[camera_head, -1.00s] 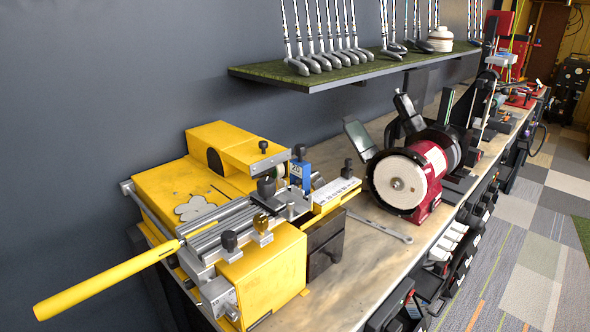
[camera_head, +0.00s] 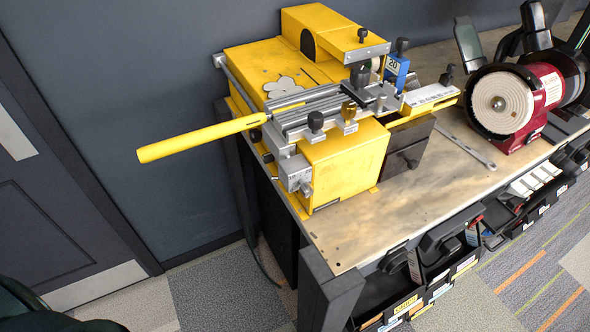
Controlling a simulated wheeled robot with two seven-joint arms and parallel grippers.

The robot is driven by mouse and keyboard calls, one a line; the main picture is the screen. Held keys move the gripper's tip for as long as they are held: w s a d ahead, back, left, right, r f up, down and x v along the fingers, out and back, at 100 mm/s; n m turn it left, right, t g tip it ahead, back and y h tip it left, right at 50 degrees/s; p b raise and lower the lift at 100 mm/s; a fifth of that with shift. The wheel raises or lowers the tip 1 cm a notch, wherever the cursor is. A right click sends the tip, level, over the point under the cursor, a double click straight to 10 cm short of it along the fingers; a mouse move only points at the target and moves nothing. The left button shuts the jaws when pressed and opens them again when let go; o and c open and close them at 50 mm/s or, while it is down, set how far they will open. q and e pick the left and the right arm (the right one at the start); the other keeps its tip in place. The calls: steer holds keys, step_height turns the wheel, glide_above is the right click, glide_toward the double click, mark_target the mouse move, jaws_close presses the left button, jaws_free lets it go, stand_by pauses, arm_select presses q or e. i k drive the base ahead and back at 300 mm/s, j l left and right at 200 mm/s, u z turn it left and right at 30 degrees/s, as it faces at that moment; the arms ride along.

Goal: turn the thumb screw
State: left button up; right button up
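The yellow machine (camera_head: 345,160) stands on the workbench, with a long yellow handle (camera_head: 195,141) sticking out to the left. Several dark-knobbed screws show on it: one at the front of the rail (camera_head: 316,121), one on top of the rear housing (camera_head: 362,34), one by the blue block (camera_head: 402,46) and one at the right end (camera_head: 447,76). A brass-coloured screw (camera_head: 349,112) sits beside the front one. I cannot tell which is the thumb screw meant. Neither of my grippers is in view.
A red bench grinder (camera_head: 541,92) with a pale wheel stands right of the machine. A flat wrench (camera_head: 464,146) lies on the bench (camera_head: 400,225). Bins (camera_head: 388,303) hang under the front edge. A grey door (camera_head: 45,190) is at left, with open floor (camera_head: 222,290) before it.

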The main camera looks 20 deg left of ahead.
mark_target(307, 190)
steer(key=l+u, duration=0.1)
steer(key=u, duration=0.5)
steer(key=l+u, duration=0.4)
steer(key=l, duration=0.15)
steer(key=k+l+u, duration=0.15)
steer(key=l+u, duration=0.25)
steer(key=k+l, duration=0.1)
steer(key=l, duration=0.25)
steer(key=k+l+u, duration=0.1)
steer(key=l, duration=0.25)
steer(key=k+l, duration=0.15)
steer(key=l, duration=0.2)
steer(key=k+l, duration=0.15)
steer(key=l, duration=0.2)
steer(key=i+u, duration=0.05)
